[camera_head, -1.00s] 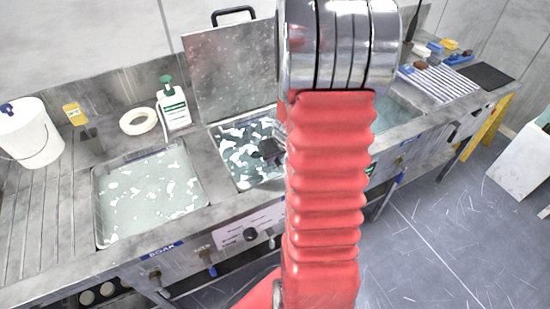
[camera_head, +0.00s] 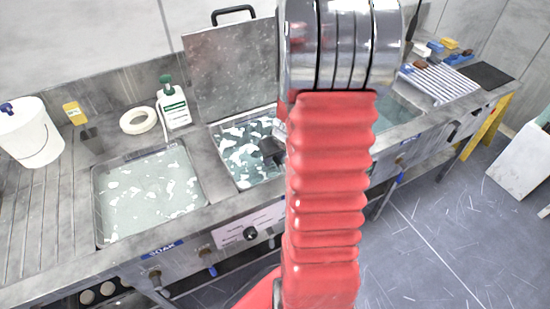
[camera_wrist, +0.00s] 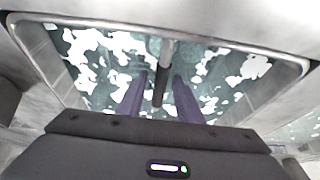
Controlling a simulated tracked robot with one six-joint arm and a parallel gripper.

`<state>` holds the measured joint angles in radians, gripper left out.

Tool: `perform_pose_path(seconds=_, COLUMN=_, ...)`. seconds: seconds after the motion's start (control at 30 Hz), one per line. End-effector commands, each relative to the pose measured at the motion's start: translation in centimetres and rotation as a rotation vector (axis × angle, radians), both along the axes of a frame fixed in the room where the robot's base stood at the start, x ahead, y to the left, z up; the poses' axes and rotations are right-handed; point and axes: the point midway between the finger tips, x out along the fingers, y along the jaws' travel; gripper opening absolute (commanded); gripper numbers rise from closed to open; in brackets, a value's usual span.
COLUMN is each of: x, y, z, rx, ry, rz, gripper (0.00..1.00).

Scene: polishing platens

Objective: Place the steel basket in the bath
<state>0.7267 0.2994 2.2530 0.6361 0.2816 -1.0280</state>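The bath (camera_head: 236,170) is the middle basin under a raised lid. Its liquid carries white patches, and its rim (camera_wrist: 45,62) frames the wrist view. My gripper (camera_wrist: 160,76) is over the bath, its two purple fingers apart. A rod with a dark lower part (camera_wrist: 158,88), perhaps the steel basket's handle, stands between the fingers, with a narrow gap visible on each side. No basket body can be made out under the patchy surface. In the head view my red arm hides the right part of the bath; a small dark part (camera_head: 271,150) shows beside it.
The soak basin (camera_head: 150,195) is to the left. The upright lid (camera_head: 230,70) backs the bath. A ribbed rack (camera_head: 440,82) is at the right.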

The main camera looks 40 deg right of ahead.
Motion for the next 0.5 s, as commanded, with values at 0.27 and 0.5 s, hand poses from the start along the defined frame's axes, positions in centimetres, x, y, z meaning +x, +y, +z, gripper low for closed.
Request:
perform_pose_path(seconds=0.27, x=-0.9, y=0.2, z=2.5, rx=-0.002, ry=-0.001, rz=0.001, gripper=0.32)
perform_pose_path(seconds=0.5, x=-2.0, y=0.5, z=5.0, rx=-0.002, ry=-0.002, rz=0.001, gripper=0.32)
